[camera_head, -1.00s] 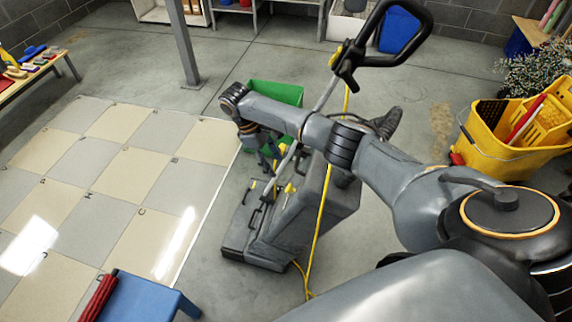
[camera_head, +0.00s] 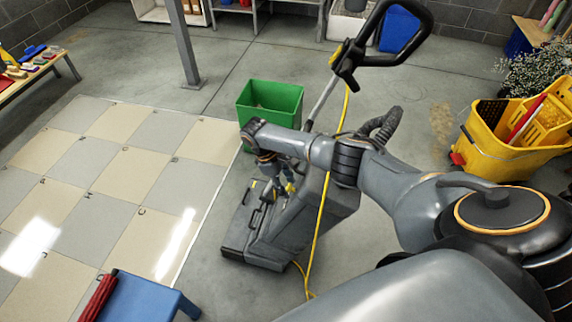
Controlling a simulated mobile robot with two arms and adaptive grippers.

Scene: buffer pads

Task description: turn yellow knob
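The grey floor-cleaning machine (camera_head: 318,213) stands in the middle of the floor, with its black handle (camera_head: 424,40) rising to the upper right. A small yellow knob (camera_head: 291,187) shows on its top, partly covered by my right gripper (camera_head: 284,180). My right arm reaches in from the right, and its gripper points down over the machine's top, close to the knob. The fingers are small and dark there, so I cannot tell whether they touch the knob or are open or shut. My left gripper is not in view.
A green bin (camera_head: 270,98) stands just behind the machine. A yellow cord (camera_head: 319,232) hangs down its side. A yellow mop bucket (camera_head: 502,150) is at the right, and a blue stool (camera_head: 146,299) at the lower left. The tiled floor (camera_head: 126,172) at left is clear.

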